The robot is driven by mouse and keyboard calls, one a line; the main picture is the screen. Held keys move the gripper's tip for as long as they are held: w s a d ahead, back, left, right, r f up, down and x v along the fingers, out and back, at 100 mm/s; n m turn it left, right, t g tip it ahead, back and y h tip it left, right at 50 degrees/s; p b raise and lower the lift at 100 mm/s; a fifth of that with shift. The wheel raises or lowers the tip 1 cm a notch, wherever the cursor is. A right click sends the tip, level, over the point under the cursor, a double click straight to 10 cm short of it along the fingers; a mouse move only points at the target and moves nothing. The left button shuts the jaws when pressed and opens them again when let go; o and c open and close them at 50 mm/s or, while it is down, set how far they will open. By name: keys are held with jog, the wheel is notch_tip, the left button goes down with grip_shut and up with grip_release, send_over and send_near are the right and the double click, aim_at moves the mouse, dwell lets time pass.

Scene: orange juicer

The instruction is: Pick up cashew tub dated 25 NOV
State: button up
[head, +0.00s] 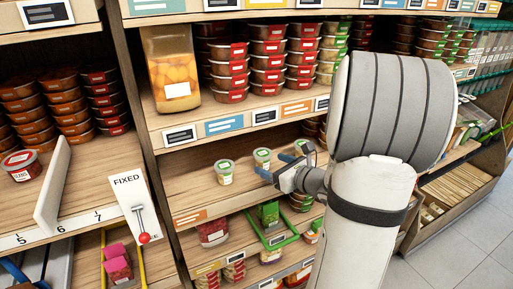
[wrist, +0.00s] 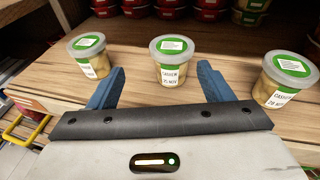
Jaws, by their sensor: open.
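Three small clear tubs with green-and-white lids stand in a spaced row on a wooden shelf. In the wrist view the middle tub (wrist: 172,66) reads CASHEW with a date that looks like 25 NOV. The right tub (wrist: 283,82) also reads CASHEW, its date too small to be sure of. The left tub (wrist: 90,58) has a label I cannot read. My gripper (wrist: 161,72) is open and empty, its blue fingers pointing at the middle tub, which stands just ahead between them. In the head view my gripper (head: 270,163) is by the middle tub (head: 262,158).
Stacked red-lidded tubs stand behind in the wrist view. In the head view, a large jar (head: 171,75) and stacked tubs fill the shelf above. Shelf wood (head: 190,190) is bare left of the row. A lever panel marked FIXED (head: 130,195) is at left.

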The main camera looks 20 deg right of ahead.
aim_at(269, 157)
jog(key=w, duration=0.1)
jog(key=w+d, duration=0.1)
jog(key=w, duration=0.1)
jog(key=shift+w+f+m, duration=0.15)
jog(key=shift+f+m, duration=0.05)
jog(key=shift+m, duration=0.2)
jog(key=shift+w+a+p, duration=0.2)
jog(key=shift+w+p, duration=0.05)
jog(key=shift+p, duration=0.2)
jog(key=p+x, duration=0.1)
jog(key=x, duration=0.1)
jog(key=p+x, duration=0.1)
jog(key=x, duration=0.2)
jog(key=shift+r, duration=0.2)
jog(key=c, duration=0.9)
